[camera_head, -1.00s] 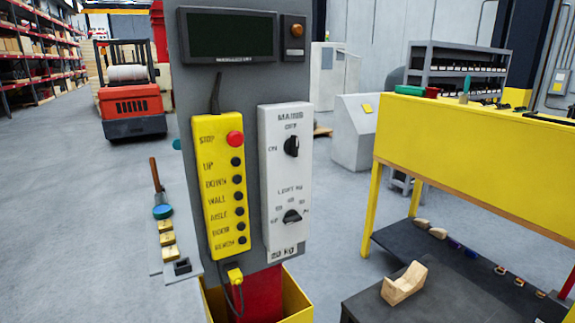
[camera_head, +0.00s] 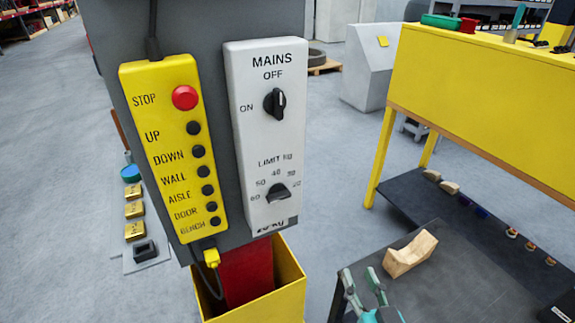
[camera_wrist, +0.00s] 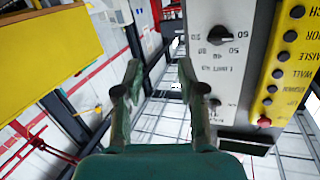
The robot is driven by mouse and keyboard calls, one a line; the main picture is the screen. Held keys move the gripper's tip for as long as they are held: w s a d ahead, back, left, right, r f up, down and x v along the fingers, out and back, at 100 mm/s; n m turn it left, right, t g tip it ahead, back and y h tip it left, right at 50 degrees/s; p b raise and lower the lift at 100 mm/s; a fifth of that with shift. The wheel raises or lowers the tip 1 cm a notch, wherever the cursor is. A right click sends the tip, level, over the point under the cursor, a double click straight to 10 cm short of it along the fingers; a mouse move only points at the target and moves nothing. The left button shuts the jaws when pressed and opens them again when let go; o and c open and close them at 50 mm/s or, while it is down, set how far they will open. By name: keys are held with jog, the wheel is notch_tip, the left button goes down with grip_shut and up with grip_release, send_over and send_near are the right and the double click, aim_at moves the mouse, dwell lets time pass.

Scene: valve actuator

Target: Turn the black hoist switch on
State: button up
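The black hoist switch (camera_head: 275,103) is the upper knob on the white MAINS panel (camera_head: 238,70). Its grip stands about upright, toward OFF at the top; ON is marked at its left. A second black knob (camera_head: 278,193) sits below, on the LIMIT kg dial. My gripper (camera_head: 359,276) shows at the bottom edge of the head view, below and right of the panel, empty. In the wrist view my gripper (camera_wrist: 158,82) has its fingers apart.
A yellow push-button box (camera_head: 165,150) with a red STOP button (camera_head: 185,97) hangs left of the panel. A yellow bin (camera_head: 291,277) stands below.

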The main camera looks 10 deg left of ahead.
jog(key=w+a+r+n+y, duration=0.1)
jog(key=w+a+r+y, duration=0.15)
jog(key=r, duration=0.45)
jog(key=w+a+r+n+y, duration=0.1)
jog(key=w+a+r, duration=0.3)
jog(key=r, duration=0.3)
jog(key=n+g+y, duration=0.1)
jog(key=n+y, duration=0.1)
jog(key=n, duration=0.1)
send_near(281, 108)
jog(key=x, duration=0.9)
grip_shut()
